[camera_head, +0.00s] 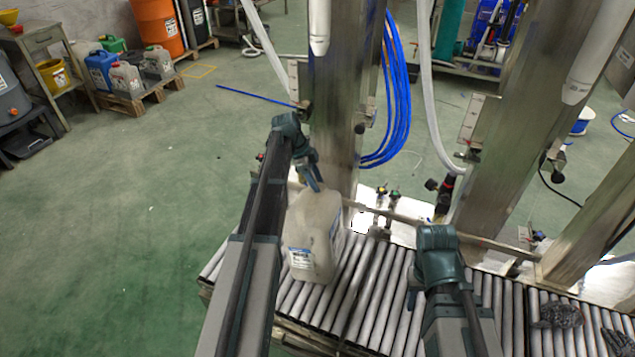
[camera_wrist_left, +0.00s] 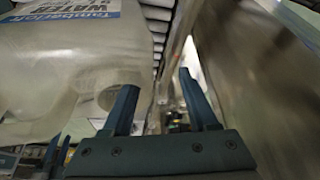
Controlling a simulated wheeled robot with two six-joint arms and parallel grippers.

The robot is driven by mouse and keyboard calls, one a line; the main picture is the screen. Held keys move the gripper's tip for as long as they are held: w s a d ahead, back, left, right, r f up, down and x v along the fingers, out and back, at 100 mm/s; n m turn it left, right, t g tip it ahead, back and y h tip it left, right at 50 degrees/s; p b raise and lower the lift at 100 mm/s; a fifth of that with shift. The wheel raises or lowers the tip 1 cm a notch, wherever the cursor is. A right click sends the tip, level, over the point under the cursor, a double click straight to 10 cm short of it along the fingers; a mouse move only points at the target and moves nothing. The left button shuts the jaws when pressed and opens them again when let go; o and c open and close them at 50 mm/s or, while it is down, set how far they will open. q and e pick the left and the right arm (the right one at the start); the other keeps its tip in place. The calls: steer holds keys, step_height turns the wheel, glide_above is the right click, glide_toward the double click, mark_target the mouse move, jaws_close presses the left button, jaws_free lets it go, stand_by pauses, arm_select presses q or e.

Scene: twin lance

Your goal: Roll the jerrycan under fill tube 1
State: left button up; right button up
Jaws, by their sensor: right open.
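A translucent whitish jerrycan (camera_head: 312,240) with a blue-and-white label stands upright on the roller conveyor (camera_head: 372,285), near its left end. It also shows in the left wrist view (camera_wrist_left: 70,60). My left gripper (camera_head: 315,182) is by the top of the jerrycan. In the wrist view its fingers (camera_wrist_left: 160,100) are apart, with the left finger close to the handle; I cannot tell whether they touch. My right gripper (camera_head: 437,262) is over the rollers to the right, its fingertips mostly hidden. White fill tubes hang at top centre (camera_head: 319,28) and right (camera_head: 592,55); no number is readable.
Steel columns (camera_head: 343,100) rise behind the conveyor, with a rail running along it. Blue hoses (camera_head: 398,100) hang by the left column. Dark crumpled pieces (camera_head: 560,315) lie on the rollers at right. Rollers right of the jerrycan are clear up to my right arm.

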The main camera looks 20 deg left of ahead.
arm_select(q)
steer(key=p+v, duration=1.1)
steer(key=v, duration=0.2)
steer(key=shift+p, duration=0.35)
